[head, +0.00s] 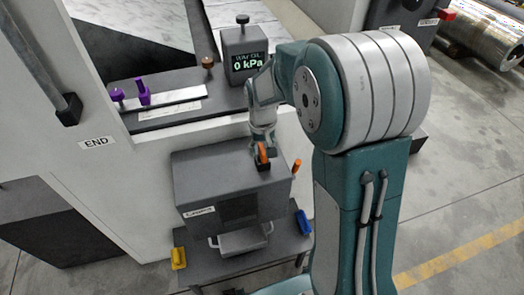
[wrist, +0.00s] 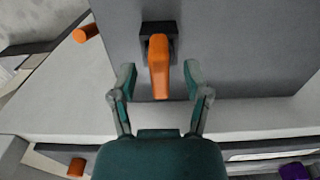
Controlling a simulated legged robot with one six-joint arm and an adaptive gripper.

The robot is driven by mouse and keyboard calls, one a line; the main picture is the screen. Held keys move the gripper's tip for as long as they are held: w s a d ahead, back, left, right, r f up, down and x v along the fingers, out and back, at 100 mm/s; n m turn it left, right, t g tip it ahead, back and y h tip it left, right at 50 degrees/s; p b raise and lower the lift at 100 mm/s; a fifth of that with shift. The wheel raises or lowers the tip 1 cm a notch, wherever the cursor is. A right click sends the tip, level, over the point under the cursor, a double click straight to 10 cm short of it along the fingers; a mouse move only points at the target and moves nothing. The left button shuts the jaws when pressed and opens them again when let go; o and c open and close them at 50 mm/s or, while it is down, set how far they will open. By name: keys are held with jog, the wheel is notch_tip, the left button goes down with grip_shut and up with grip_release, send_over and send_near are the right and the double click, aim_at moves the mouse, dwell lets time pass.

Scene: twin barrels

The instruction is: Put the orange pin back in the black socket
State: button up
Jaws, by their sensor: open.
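An orange pin (head: 262,153) stands on top of the grey box, at a small black socket (head: 266,166). In the wrist view the orange pin (wrist: 160,68) reaches from the black socket (wrist: 147,28) to between my fingers; I cannot tell how deep it sits. My gripper (wrist: 159,80) is open, with one finger on each side of the pin and a gap on both sides. In the head view my gripper (head: 262,140) is over the box top, small and partly hidden by my wrist.
A second orange piece (head: 296,166) is at the box's right edge. The grey box (head: 215,180) stands on a table with a yellow (head: 178,258) and a blue item (head: 304,222). Behind are a shelf with purple knobs (head: 143,92) and a display (head: 245,55) reading 0 kPa.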

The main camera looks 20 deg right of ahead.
aim_at(262, 149)
notch_tip(262, 149, up, 11)
jog(key=shift+f, duration=0.2)
jog(key=shift+w, duration=0.1)
dwell(0.4)
jog(key=s+r+t, duration=0.2)
jog(key=s+r, duration=0.1)
jog(key=s, duration=0.7)
jog(key=s+r+t, duration=0.3)
jog(key=s, duration=0.8)
jog(key=shift+t, duration=0.3)
jog(key=shift+a+r, duration=0.1)
